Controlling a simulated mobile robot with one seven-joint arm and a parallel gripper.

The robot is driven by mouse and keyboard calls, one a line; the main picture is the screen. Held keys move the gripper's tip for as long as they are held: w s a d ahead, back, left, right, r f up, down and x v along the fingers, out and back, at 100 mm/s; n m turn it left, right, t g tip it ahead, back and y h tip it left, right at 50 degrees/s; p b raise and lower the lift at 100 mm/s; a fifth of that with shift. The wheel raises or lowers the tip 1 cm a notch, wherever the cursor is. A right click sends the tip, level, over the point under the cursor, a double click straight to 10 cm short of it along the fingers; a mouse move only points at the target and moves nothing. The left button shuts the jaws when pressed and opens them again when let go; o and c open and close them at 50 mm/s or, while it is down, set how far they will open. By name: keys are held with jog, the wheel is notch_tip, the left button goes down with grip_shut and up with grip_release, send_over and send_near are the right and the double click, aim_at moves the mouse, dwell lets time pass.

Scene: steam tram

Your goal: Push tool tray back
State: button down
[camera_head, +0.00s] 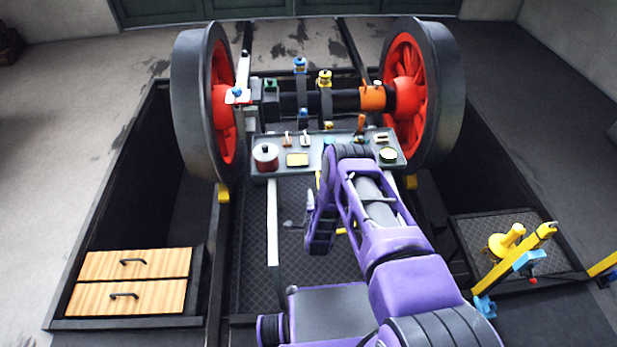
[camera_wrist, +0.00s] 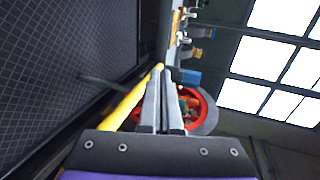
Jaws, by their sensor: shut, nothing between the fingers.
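The tool tray (camera_head: 317,159) is a grey flat tray across the front of the wheelset, below the axle. I cannot tell whether the fingertips touch anything. My arm hides the fingertips in the head view.
Two large red-spoked wheels (camera_head: 222,100) on a dark axle stand behind the tray. Wooden drawers (camera_head: 135,264) are at the lower left, a yellow stand (camera_head: 515,258) at the right. A pale vertical bar (camera_head: 272,225) is left of my arm. Open pits flank the dark tread-plate floor.

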jog(key=b, duration=0.3)
send_near(306, 162)
jog(key=shift+w+a+f, duration=0.1)
jog(key=shift+w+f, duration=0.4)
jog(key=shift+f, duration=0.35)
jog(key=shift+w, duration=0.1)
jog(key=w, duration=0.3)
jog(key=shift+w+a, duration=0.1)
jog(key=shift+w, duration=0.6)
jog(key=shift+w+r, duration=0.15)
jog(key=shift+r, duration=0.1)
